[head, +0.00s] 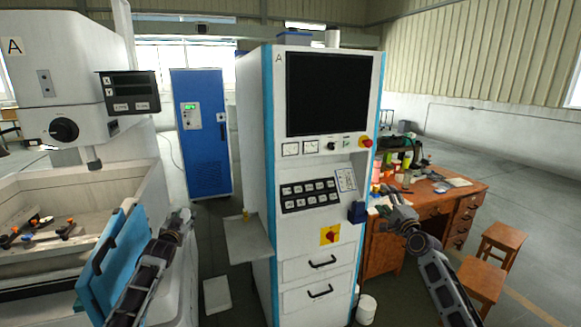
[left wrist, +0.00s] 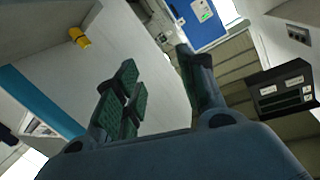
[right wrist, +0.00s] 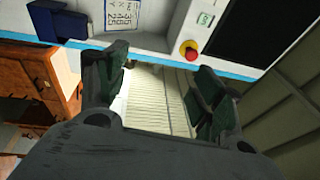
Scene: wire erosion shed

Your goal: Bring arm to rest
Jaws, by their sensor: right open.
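My left gripper (head: 181,220) is raised at the lower left of the head view, in front of the gap between the white machine and the control cabinet. In the left wrist view its fingers (left wrist: 157,65) stand apart with nothing between them. My right gripper (head: 393,196) is raised to the right of the control cabinet, in front of the wooden desk. In the right wrist view its fingers (right wrist: 160,68) are spread and empty. From the head view I cannot tell whether either gripper touches anything.
The control cabinet (head: 318,218) stands in the middle, with a small shelf (head: 248,240) on its left side. The white machine (head: 60,85) with a blue panel (head: 112,262) is at left. A cluttered wooden desk (head: 440,205) and stools (head: 482,276) are at right. A blue cabinet (head: 202,150) stands behind.

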